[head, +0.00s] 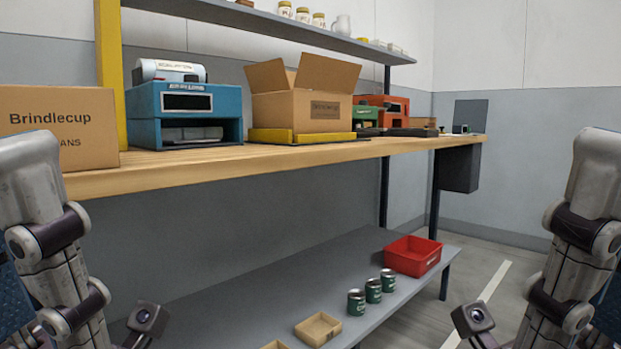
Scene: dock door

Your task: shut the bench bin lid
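A dark grey bin (459,169) hangs at the far right end of the wooden bench. A flat grey panel (470,114) stands upright above the bin, at the bench end; it looks like the bin's lid, raised open. Its hinge and the bin's opening are too small to make out. My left arm comes down the left edge and my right arm down the right edge. Small dark parts of my arms show low in the picture, but no gripper fingers are in view. Both arms are well apart from the bin and lid.
The bench (300,155) carries an open cardboard box (305,105), a blue printer-like unit (185,112) and a Brindlecup carton (60,125). The lower shelf (240,300) holds a red tray (413,255) and several cans. Floor (500,275) right of the bench is clear.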

